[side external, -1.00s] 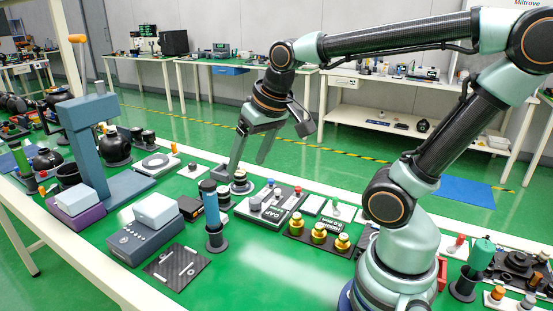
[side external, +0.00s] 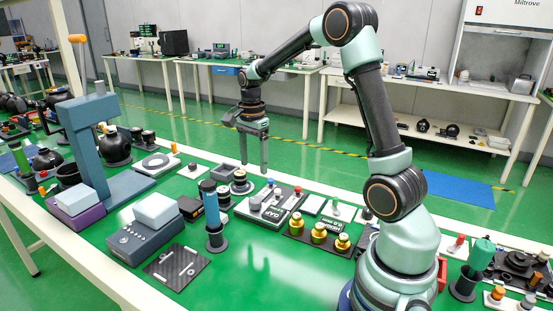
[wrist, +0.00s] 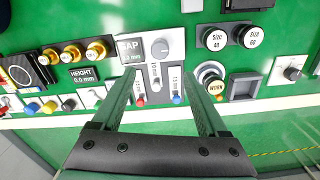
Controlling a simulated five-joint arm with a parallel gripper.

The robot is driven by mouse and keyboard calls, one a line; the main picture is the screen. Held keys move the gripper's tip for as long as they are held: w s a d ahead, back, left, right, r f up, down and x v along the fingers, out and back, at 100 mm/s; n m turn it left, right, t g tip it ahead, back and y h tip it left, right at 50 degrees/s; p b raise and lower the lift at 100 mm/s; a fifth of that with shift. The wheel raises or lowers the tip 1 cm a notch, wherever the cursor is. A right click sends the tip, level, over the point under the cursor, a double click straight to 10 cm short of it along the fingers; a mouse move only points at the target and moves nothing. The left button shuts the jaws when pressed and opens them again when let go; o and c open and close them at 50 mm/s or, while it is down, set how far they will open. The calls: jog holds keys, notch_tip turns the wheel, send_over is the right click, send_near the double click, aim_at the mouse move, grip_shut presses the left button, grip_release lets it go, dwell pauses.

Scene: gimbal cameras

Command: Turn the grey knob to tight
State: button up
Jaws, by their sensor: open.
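A round grey knob (wrist: 160,47) sits on the GAP panel (wrist: 174,42) in the wrist view, with a pale mark on its face. I cannot read a "tight" label. In the side external view the grey knob (side external: 254,204) is on the near left part of the same panel (side external: 270,216). My gripper (side external: 252,163) hangs above and behind the panel, fingers pointing down, open and empty. In the wrist view the spread fingers of my gripper (wrist: 158,80) flank the panel's sliders; the knob lies beyond the tips, and nothing is held.
Gold knobs (wrist: 72,54) stand beside a HEIGHT label on the left. Black Size 40 (wrist: 213,38) and Size 60 caps are on the right. A round-topped part (wrist: 211,80) and a grey square tray (wrist: 245,86) are nearby. A tall blue cylinder (side external: 211,210) stands in front.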

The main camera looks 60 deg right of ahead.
aim_at(255, 199)
notch_tip(255, 199, down, 12)
jog(key=shift+r, duration=0.25)
dwell(0.3)
grip_shut()
